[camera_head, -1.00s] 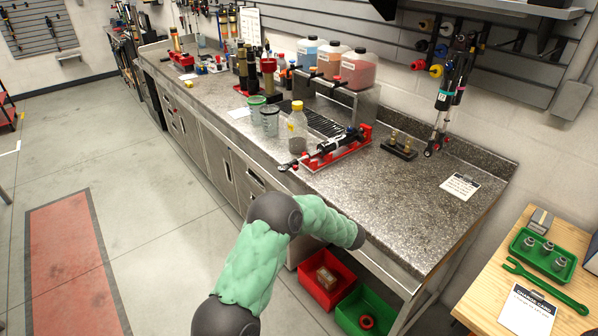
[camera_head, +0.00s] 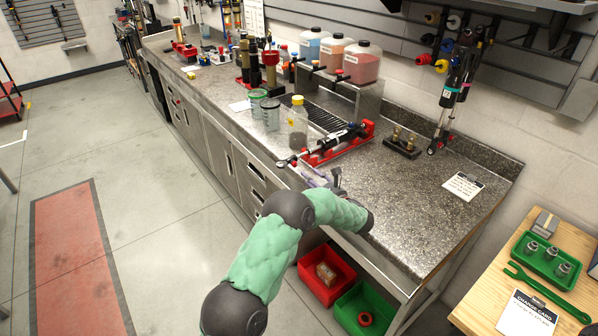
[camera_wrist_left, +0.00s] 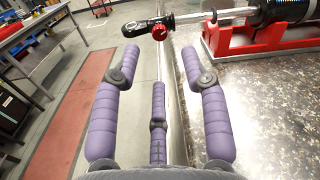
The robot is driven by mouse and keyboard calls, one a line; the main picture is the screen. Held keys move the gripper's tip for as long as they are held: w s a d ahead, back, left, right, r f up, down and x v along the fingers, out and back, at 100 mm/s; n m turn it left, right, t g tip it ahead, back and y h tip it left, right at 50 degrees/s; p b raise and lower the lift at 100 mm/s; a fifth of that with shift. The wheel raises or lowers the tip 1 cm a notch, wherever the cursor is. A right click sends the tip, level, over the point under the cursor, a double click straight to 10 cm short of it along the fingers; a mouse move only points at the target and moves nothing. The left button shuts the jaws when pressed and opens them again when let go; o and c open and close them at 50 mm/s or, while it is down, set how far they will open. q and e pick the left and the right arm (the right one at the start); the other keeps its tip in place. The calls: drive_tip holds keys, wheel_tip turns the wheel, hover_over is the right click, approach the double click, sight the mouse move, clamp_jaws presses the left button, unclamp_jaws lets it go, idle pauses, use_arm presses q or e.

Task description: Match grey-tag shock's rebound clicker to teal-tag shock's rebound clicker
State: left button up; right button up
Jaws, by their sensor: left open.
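A shock (camera_head: 345,137) lies in a red cradle (camera_head: 322,158) near the bench's front edge, its shaft and eyelet end pointing left. A red knob (camera_wrist_left: 160,32) sits by its black eyelet (camera_wrist_left: 136,28) in the left wrist view. I cannot make out a tag on this shock. Shocks hang upright at the wall (camera_head: 458,75), one with a teal band (camera_head: 447,97) and a pink band beside it. My left gripper (camera_head: 325,178), also in the left wrist view (camera_wrist_left: 160,62), is open and empty, just short of the knob, at the bench edge. My right gripper is not in view.
A block with brass parts (camera_head: 403,143) and a card (camera_head: 463,186) lie to the right. Red (camera_head: 340,283) and green bins (camera_head: 345,318) sit below the bench edge. The bench's front right is clear.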

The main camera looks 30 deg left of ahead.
sight(296, 166)
use_arm(q)
drive_tip(key=b+x, duration=0.1)
drive_tip(key=x, duration=0.6)
drive_tip(key=shift+w+a+f, duration=0.1)
drive_tip(key=shift+a+f, duration=0.1)
drive_tip(key=shift+a, duration=0.05)
clamp_jaws()
